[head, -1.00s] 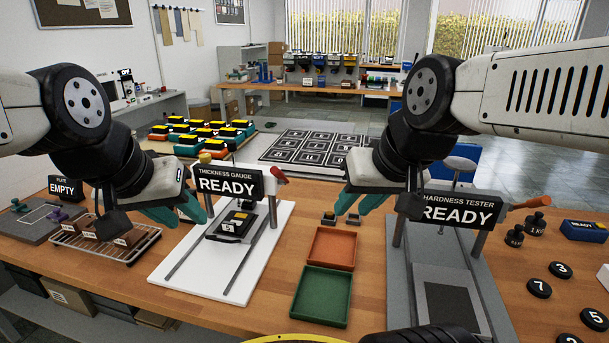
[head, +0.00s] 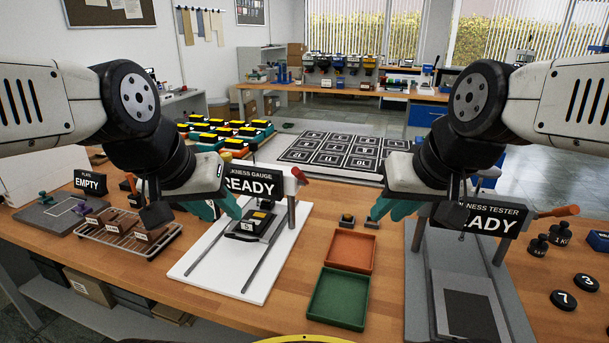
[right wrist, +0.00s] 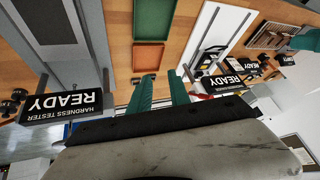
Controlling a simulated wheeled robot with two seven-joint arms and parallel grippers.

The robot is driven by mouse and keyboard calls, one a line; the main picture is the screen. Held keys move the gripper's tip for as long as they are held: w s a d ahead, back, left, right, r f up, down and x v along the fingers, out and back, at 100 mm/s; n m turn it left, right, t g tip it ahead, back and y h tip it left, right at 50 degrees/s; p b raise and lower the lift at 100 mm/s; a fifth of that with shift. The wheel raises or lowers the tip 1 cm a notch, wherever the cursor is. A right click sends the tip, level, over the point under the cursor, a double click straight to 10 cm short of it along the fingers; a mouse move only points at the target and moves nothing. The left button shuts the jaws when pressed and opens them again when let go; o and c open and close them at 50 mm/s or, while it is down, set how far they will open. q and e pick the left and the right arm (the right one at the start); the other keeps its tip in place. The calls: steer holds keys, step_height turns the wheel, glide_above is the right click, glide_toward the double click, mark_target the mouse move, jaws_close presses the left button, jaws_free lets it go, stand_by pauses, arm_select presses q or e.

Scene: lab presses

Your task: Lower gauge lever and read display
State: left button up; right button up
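The thickness gauge has a white base (head: 200,258), two dark rails and a black display (head: 250,184) whose visible text ends in READY. The red lever (head: 300,174) sits at the top right of the gauge, raised. A dark block with a yellow top and a white label (head: 247,226) lies on the gauge. My left gripper (head: 222,208) is at the gauge's left, in front of the display's left edge; its teal fingers look apart and empty. My right gripper (head: 388,207) is open and empty, right of the gauge; its fingers show in the right wrist view (right wrist: 161,92).
An orange tray (head: 374,249) and a green tray (head: 364,302) lie right of the gauge. The hardness tester (head: 420,290) stands further right with its READY sign (head: 485,220). A wire rack (head: 123,250) with brown blocks is at the left. Small weights sit at the right.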

steer(key=shift+w+r, duration=0.3)
steer(key=c, duration=0.4)
steer(key=w+a+r, duration=0.1)
steer(key=w+r, duration=0.1)
steer(key=w, duration=0.1)
steer(key=w+a+r+m+g, duration=0.1)
steer(key=w+r, duration=0.2)
steer(key=w, duration=0.1)
steer(key=w+a+r+g, duration=0.1)
steer(key=w+r, duration=0.2)
steer(key=w, duration=0.1)
steer(key=shift+w+m, duration=0.15)
steer(key=shift+m, duration=0.15)
jaws_close()
steer(key=m+g, duration=0.2)
steer(key=g, duration=0.1)
glide_above(301, 176)
steer(key=w+d, duration=0.3)
steer(key=d, duration=0.1)
steer(key=s+d+x, duration=0.1)
steer(key=x, duration=0.7)
steer(key=shift+s+a+f, duration=0.4)
steer(key=shift+a+f, duration=0.15)
steer(key=shift+s+a+f, duration=0.35)
steer(key=shift+a+f, duration=0.25)
